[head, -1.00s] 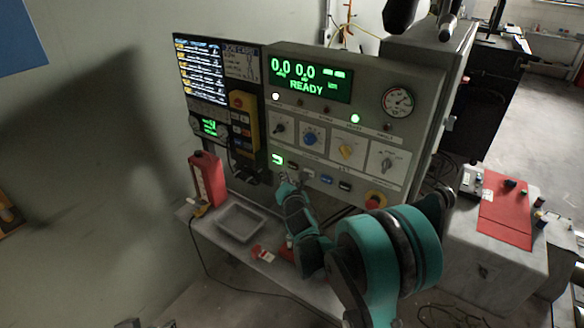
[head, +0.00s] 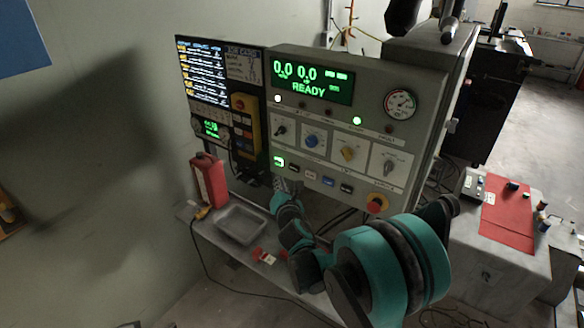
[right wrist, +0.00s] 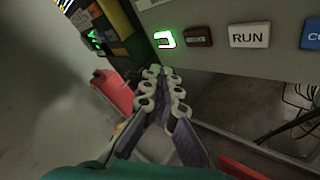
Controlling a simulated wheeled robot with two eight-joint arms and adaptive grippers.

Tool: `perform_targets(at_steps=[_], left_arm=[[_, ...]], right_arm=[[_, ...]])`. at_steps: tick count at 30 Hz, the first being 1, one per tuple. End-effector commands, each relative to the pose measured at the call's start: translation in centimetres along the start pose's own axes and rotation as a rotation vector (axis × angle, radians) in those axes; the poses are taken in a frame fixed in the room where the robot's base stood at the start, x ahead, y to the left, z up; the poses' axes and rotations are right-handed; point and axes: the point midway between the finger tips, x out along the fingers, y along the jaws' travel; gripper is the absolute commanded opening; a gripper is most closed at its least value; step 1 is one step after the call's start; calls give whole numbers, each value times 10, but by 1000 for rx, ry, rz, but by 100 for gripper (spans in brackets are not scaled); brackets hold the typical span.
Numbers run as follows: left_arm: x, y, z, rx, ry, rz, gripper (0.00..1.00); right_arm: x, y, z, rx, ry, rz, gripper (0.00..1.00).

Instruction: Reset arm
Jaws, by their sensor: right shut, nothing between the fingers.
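My right arm reaches in from the lower right in the head view. Its gripper (head: 287,187) is just below the lower left edge of the control panel (head: 350,118), in front of the button row. In the right wrist view the gripper's fingers (right wrist: 163,78) are together with nothing between them. They point up toward the panel's underside, below a lit green button (right wrist: 164,39) and a dark red button (right wrist: 198,36). Whether the tips touch the panel is hard to tell. My left gripper is not clearly in view.
A grey tray (head: 240,222) and a red bottle (head: 209,181) are on the bench below the panel. A red emergency button (head: 377,202) is at the panel's lower right. A red mat (head: 507,222) lies on a side table at right.

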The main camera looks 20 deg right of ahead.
Motion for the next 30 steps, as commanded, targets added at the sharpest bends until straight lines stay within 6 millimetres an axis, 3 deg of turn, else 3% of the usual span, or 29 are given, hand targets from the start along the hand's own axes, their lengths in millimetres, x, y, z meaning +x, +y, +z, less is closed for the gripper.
perform_targets(at_steps=[7, 11, 15, 20, 27, 30], left_arm=[[0, 0, 0, 0, 0, 0, 51], [0, 0, 0, 0, 0, 0, 51], [0, 0, 0, 0, 0, 0, 51], [0, 0, 0, 0, 0, 0, 51], [0, 0, 0, 0, 0, 0, 51], [0, 0, 0, 0, 0, 0, 51]], right_arm=[[-7, -1, 6, 65, 6, -19, 0], [-34, -6, 21, 313, 26, -97, 0], [-87, -19, 32, 733, 42, -241, 0], [-157, -36, 26, 1223, 29, -432, 0], [-268, -60, -15, 1877, -66, -760, 0], [-303, -66, -33, 2065, -120, -878, 0]])
